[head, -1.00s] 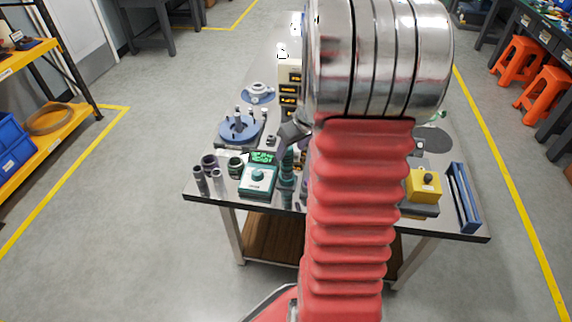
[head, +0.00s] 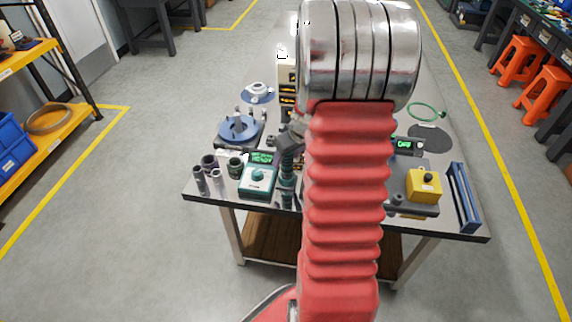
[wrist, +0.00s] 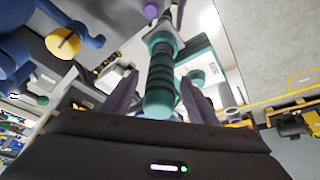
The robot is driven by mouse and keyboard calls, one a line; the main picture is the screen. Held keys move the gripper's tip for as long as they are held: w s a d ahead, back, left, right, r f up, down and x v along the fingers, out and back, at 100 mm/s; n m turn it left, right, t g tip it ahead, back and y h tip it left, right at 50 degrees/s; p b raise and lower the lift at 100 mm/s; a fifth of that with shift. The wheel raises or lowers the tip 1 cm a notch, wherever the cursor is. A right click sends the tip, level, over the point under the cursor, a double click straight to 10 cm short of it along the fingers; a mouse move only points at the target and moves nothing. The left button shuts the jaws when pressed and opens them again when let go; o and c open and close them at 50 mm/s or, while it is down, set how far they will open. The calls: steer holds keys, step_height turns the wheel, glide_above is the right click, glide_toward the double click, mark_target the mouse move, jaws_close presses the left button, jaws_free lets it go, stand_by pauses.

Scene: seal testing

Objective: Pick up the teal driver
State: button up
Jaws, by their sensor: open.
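The teal driver (wrist: 160,80) shows in the wrist view with its dark ribbed grip and rounded teal end pointing toward my camera. My gripper (wrist: 157,88) is open, with one dark finger on each side of the driver's handle. I cannot tell whether either finger touches it. In the head view, the driver (head: 287,168) stands near the front of the bench, just left of my red arm sleeve. My gripper is mostly hidden behind my arm there, with a grey part showing just above the driver.
A teal box with a dial (head: 258,178) stands close left of the driver, beside dark cylinders (head: 209,164). A blue round fixture (head: 239,128) is behind them. A yellow box (head: 424,186) and a blue rack (head: 463,196) occupy the bench's right side.

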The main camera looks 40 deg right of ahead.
steer(key=c, duration=1.3)
steer(key=shift+o, duration=0.2)
step_height(320, 180, up, 10)
steer(key=shift+r, duration=0.1)
steer(key=shift+w, duration=0.1)
stand_by(0.4)
